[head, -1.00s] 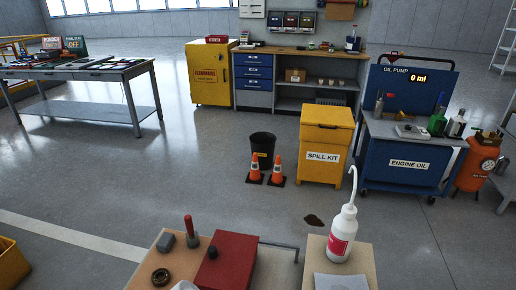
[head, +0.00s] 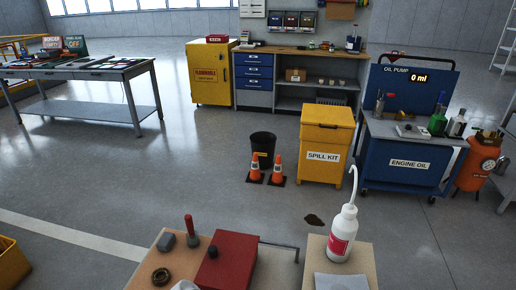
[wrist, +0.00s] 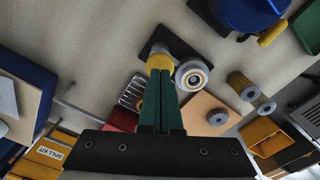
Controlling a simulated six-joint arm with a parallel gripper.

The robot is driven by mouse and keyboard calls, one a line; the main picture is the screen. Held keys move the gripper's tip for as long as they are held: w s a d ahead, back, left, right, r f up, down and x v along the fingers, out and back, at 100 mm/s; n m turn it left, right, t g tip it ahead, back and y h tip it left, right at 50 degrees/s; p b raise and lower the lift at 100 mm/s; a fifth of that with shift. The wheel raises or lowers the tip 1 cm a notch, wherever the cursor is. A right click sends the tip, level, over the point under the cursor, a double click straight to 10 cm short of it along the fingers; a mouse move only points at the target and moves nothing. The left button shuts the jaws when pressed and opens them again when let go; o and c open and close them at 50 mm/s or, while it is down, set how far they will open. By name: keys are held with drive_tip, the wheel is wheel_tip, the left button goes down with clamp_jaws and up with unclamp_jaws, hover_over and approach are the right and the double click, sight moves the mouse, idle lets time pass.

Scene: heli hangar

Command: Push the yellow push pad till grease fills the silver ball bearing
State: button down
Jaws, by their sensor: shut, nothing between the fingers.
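In the wrist view, the dark green fingers of my gripper (wrist: 160,76) are shut with nothing between them. Their tips are at a yellow round part (wrist: 160,61), which looks like the push pad. I cannot tell whether they touch it. The silver ball bearing (wrist: 192,76), with concentric rings, is just right of the fingertips. A grey cylinder on a black plate (wrist: 158,49) is partly behind the yellow part. My gripper, the pad and the silver bearing are not seen in the head view.
The head view shows a wooden top with a red box (head: 228,258), a brown ring (head: 161,276) and a red-handled tool (head: 191,231). A white bottle (head: 342,235) stands on another stand. In the wrist view, grey rollers (wrist: 240,85) and a yellow tray (wrist: 265,138) are at right.

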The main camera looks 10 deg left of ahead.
drive_tip(key=shift+f, duration=0.1)
idle(0.3)
drive_tip(key=shift+f, duration=1.5)
drive_tip(key=shift+r, duration=1)
wheel_tip(320, 180, up, 7)
